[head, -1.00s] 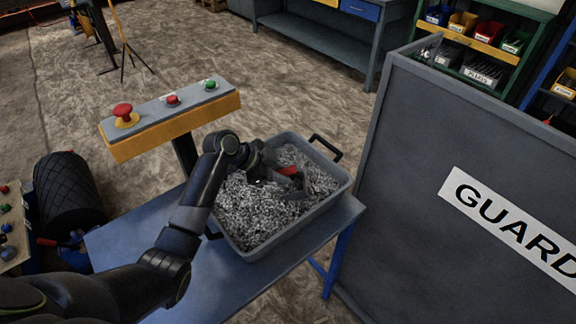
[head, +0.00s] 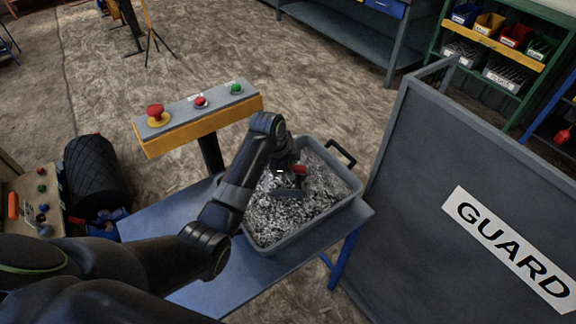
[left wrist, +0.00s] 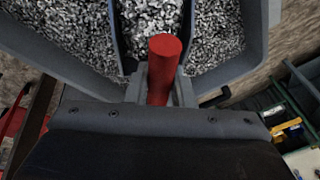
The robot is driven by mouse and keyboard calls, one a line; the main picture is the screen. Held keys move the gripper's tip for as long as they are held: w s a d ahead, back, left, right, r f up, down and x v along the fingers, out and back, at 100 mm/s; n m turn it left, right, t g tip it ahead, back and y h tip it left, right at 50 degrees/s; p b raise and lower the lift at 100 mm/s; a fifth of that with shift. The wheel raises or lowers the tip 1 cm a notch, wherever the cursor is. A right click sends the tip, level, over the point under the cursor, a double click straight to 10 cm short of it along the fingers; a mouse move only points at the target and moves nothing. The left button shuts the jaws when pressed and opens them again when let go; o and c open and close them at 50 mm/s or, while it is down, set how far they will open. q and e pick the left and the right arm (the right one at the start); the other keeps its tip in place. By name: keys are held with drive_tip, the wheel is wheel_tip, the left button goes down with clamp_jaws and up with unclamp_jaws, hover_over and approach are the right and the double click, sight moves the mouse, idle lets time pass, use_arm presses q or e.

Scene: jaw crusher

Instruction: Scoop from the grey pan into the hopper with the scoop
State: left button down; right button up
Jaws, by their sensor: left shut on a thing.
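The grey pan (head: 338,204) stands on the blue table and holds a thick layer of grey-white gravel. My left gripper (head: 294,170) is over the pan, shut on the red handle of the scoop (head: 288,192). In the left wrist view, the red handle (left wrist: 160,68) stands up between the jaws, and the grey scoop (left wrist: 122,40) has gravel between its side walls. The pan's gravel (left wrist: 225,35) shows on both sides of the scoop. How deep the scoop sits in the gravel is hard to tell. The hopper cannot be made out. My right gripper is not in view.
The blue table (head: 165,235) has bare room left of the pan. A yellow control box (head: 200,118) with buttons stands behind it. A tall grey guard panel (head: 450,170) rises close on the right. The pan's black handle (head: 341,153) sticks out at the back.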

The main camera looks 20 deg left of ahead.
use_arm(q)
drive_tip(key=r+p, duration=0.2)
drive_tip(key=d+r+p, duration=0.1)
drive_tip(key=r, duration=0.1)
drive_tip(key=shift+w+d+r+p, duration=0.15)
drive_tip(key=shift+w+r+p, duration=0.05)
drive_tip(key=shift+r+p, duration=0.2)
idle(0.4)
